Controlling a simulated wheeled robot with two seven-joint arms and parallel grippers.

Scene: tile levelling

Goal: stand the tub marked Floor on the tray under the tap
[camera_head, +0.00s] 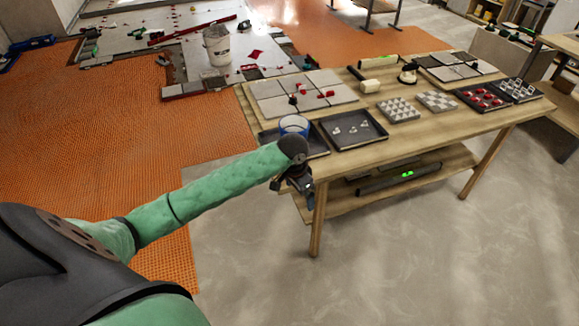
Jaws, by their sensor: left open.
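A blue-rimmed, pale tub (294,124) stands at the table's near left corner, at a dark shallow tray (318,146); my arm partly hides both. No label can be read on the tub. A white bucket (217,45) with unreadable print stands on the tiled floor behind the table. I cannot make out a tap. My left gripper (302,193) is open, pointing down just in front of the table's near left corner, below the tub and apart from it. My right gripper is out of view.
The wooden table (440,125) carries grey tiles (300,92), a second dark tray (352,130) with small pale pieces, mosaic sheets (399,110) and boxes of red and white parts (482,98). A level with green light (400,178) lies on the lower shelf. Orange matting (110,150) covers the left floor.

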